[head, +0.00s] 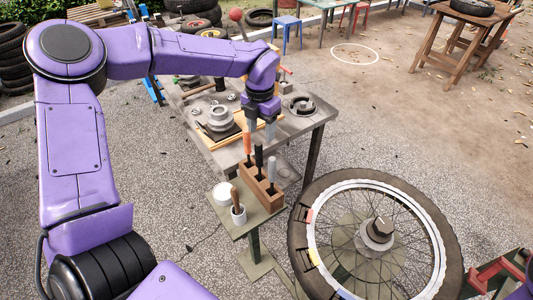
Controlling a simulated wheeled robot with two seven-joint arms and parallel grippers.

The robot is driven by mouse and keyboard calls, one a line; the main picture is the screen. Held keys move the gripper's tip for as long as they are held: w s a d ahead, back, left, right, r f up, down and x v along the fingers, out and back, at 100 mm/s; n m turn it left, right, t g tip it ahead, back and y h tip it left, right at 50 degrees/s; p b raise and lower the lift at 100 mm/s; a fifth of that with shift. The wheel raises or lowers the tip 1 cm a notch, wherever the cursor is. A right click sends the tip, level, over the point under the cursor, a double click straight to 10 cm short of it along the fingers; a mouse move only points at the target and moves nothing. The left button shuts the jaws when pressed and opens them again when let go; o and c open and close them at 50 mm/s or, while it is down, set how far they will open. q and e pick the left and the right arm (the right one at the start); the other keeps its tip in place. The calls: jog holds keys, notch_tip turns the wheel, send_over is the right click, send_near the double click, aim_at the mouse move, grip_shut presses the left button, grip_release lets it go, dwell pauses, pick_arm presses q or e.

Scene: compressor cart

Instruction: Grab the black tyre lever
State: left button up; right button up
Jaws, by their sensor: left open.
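The black tyre lever (259,157) stands upright in a wooden block (262,189), between an orange lever (247,145) and a grey lever (271,170). The block sits on a small stand. My left gripper (261,128) points down with its fingers apart, above and slightly beyond the lever tops in the picture. It holds nothing that I can see, and its exact height over the black lever is hard to tell. The lower ends of the levers are hidden in the block. My right gripper does not show.
A large spoked wheel (449,214) fills the right front. A grey workbench (310,122) with metal parts lies behind the levers.

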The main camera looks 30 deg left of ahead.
aim_at(259, 151)
pick_arm(q)
jog(key=s+f+p, duration=0.1)
jog(key=s+f, duration=0.1)
jog(key=shift+s+f, duration=0.1)
jog(key=shift+f, duration=0.3)
jog(key=f, duration=0.2)
jog(key=w+f+p, duration=0.1)
jog(key=f, duration=0.2)
jog(key=shift+w+f, duration=0.1)
jog(key=shift+w, duration=0.05)
jog(key=shift+f, duration=0.2)
jog(key=shift+s+r, duration=0.1)
jog(key=shift+s, duration=0.25)
jog(key=shift+w, duration=0.1)
grip_shut()
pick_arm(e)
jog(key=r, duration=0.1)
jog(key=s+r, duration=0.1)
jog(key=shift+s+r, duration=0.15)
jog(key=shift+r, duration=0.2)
